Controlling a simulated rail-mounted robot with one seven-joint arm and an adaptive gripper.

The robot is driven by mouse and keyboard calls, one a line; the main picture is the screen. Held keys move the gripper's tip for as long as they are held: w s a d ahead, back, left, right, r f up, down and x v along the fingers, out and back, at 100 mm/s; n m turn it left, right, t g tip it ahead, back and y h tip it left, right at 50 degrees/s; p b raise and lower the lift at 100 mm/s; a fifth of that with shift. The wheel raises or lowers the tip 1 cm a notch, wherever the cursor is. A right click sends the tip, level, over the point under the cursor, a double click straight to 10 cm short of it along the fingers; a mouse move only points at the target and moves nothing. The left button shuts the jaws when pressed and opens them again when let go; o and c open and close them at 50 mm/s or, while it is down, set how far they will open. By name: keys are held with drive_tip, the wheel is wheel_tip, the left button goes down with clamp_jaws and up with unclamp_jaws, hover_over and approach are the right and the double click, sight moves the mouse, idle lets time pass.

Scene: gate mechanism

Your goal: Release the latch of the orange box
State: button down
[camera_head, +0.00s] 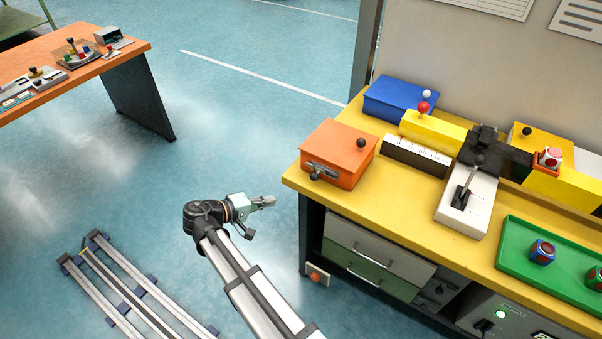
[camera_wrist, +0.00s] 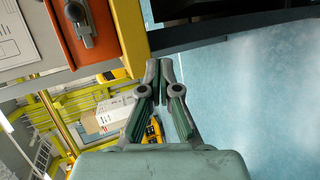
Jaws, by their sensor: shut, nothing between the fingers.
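The orange box (camera_head: 339,146) stands at the left front corner of the yellow table in the head view, with a dark knob on its lid. Its latch (camera_head: 321,171) is a grey metal bar with a dark knob on the front face. In the wrist view part of the orange box (camera_wrist: 104,46) shows at the upper left, with the latch (camera_wrist: 80,20) on its face. My gripper (camera_head: 270,200) is off the table's left edge, lower than the tabletop and apart from the box. In the wrist view my gripper (camera_wrist: 159,68) has its fingertips together and holds nothing.
On the yellow table (camera_head: 400,206) are a blue box (camera_head: 400,98), a lever unit (camera_head: 466,201) and a green tray (camera_head: 530,271) with dice-like cubes. Drawers (camera_head: 367,266) sit below. An orange table (camera_head: 60,50) stands at the far left. Open floor lies between.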

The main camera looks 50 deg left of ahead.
wheel_tip(320, 180, up, 9)
drive_tip(key=a+m+t+h, duration=0.1)
drive_tip(key=a+m+t, duration=0.1)
drive_tip(key=t, duration=0.1)
drive_tip(key=shift+w+a+f+m+t+h, duration=0.15)
drive_tip(key=shift+w+m+t+h, duration=0.1)
drive_tip(key=shift+m+t+h, duration=0.05)
drive_tip(key=p, duration=0.3)
approach(316, 167)
drive_tip(key=w+a, duration=0.2)
drive_tip(key=w, duration=0.1)
drive_tip(key=w+a, duration=0.1)
drive_tip(key=shift+w+r, duration=0.2)
drive_tip(key=shift+w, duration=0.2)
drive_tip(key=d, duration=0.3)
drive_tip(key=shift+f+p, duration=0.3)
drive_tip(key=shift+p, duration=0.05)
drive_tip(key=shift+d+f, duration=0.2)
drive_tip(key=shift+d, duration=0.2)
